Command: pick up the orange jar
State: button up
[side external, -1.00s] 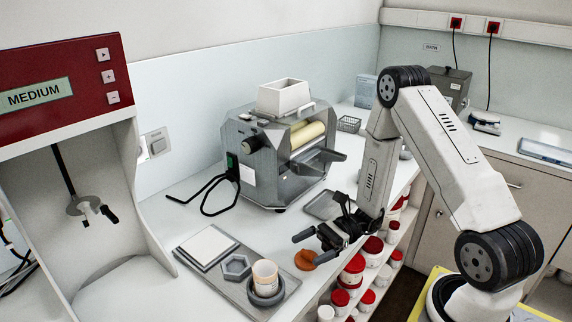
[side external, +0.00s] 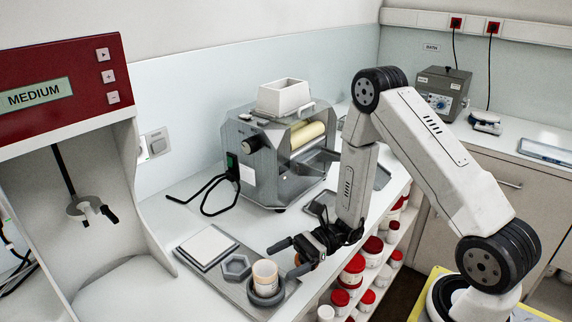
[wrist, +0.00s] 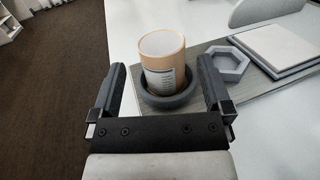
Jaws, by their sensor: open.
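The orange jar (side external: 264,274) is a pale orange, open-topped cylinder with a white label. It stands upright in a dark round holder (side external: 266,294) on a grey board (side external: 226,273). In the wrist view the jar (wrist: 163,62) and the ring holder (wrist: 168,98) show ahead of my gripper (wrist: 160,85), roughly centred between its fingers. My gripper (side external: 285,258) is open and empty. In the side view it is just right of and behind the jar, at about its height. I cannot tell whether the fingertips reach beside the jar.
A grey hexagonal dish (side external: 236,267) and a white square slab (side external: 207,247) sit on the board left of the jar. The roller mill (side external: 275,155) stands behind. Shelves with several red-lidded jars (side external: 352,268) are below the counter edge.

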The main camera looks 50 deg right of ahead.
aim_at(265, 269)
jog(key=shift+a, duration=0.15)
jog(key=shift+x, duration=2.45)
jog(key=shift+w, duration=0.1)
jog(key=shift+c, duration=0.2)
jog(key=c, duration=1)
